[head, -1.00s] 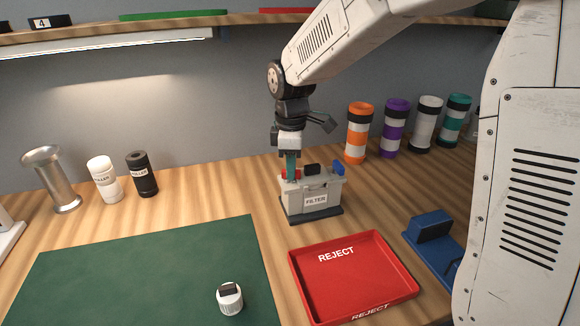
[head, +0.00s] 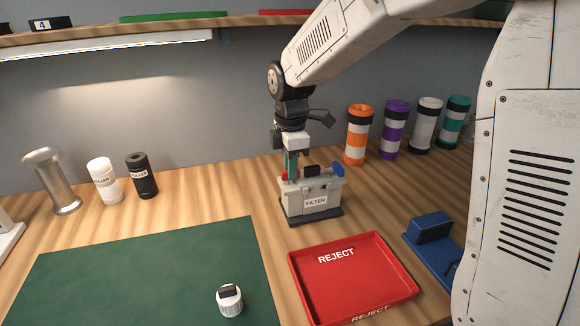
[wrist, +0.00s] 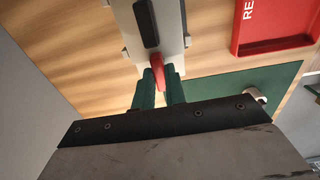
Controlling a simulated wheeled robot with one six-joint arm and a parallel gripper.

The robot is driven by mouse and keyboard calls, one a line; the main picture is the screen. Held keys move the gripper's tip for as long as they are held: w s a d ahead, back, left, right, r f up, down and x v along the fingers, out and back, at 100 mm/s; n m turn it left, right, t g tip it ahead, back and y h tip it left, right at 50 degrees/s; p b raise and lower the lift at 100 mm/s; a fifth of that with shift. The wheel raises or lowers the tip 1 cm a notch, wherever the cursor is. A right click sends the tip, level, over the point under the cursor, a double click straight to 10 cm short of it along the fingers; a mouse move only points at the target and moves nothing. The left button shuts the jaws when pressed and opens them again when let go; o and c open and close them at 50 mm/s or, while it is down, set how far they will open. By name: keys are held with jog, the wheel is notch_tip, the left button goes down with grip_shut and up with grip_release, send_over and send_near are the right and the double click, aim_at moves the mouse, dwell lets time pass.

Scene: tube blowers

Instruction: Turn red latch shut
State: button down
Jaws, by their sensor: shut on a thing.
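The grey filter box (head: 311,197), labelled FILTER, stands on a dark base on the wooden table. Its red latch (head: 284,175) is at the left end of the top. In the wrist view the red latch (wrist: 158,71) lies between the green fingertips of my gripper (wrist: 160,80). My gripper (head: 291,165) points down over the left end of the box and is shut on the latch. A blue latch (head: 338,169) is at the right end, and a black handle (head: 311,169) is between them. The fingers partly hide the red latch in the head view.
A red REJECT tray (head: 352,278) lies in front of the box, with a blue block-shaped fixture (head: 433,228) to its right. A green mat (head: 150,275) carries a white capped piece (head: 229,300). Striped canisters (head: 396,130) stand behind right.

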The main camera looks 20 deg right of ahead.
jog(key=c, duration=1.4)
grip_release()
jog(key=shift+c, duration=0.2)
notch_tip(320, 180, up, 8)
jog(key=shift+f, duration=0.1)
